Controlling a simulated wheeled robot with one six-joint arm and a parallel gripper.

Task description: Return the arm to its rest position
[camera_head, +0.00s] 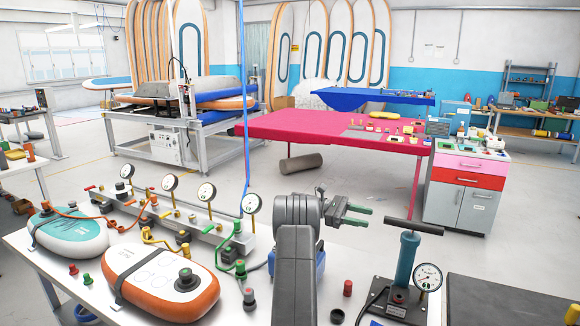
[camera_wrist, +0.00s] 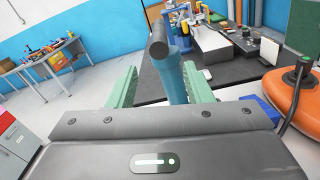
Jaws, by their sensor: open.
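My arm (camera_head: 296,265) rises from the bottom middle of the head view, bent at the wrist above the white workbench (camera_head: 250,265). My gripper (camera_head: 364,216) points right, its two green fingers apart and nothing held between them. In the wrist view my gripper (camera_wrist: 160,78) also shows open. A teal hand pump (camera_head: 407,262) with a dark T-handle and a gauge stands upright on a black base, right of the fingertips. In the wrist view the pump (camera_wrist: 172,78) lines up with the gap between the fingers; in the head view it looks apart from them.
An orange inflatable board piece (camera_head: 160,280), a teal one (camera_head: 75,233) and a gauge manifold (camera_head: 180,212) lie left of my arm. Small fittings, such as a red cap (camera_head: 347,288), sit near the pump. A pink table (camera_head: 330,130) and a drawer cabinet (camera_head: 463,190) stand beyond.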

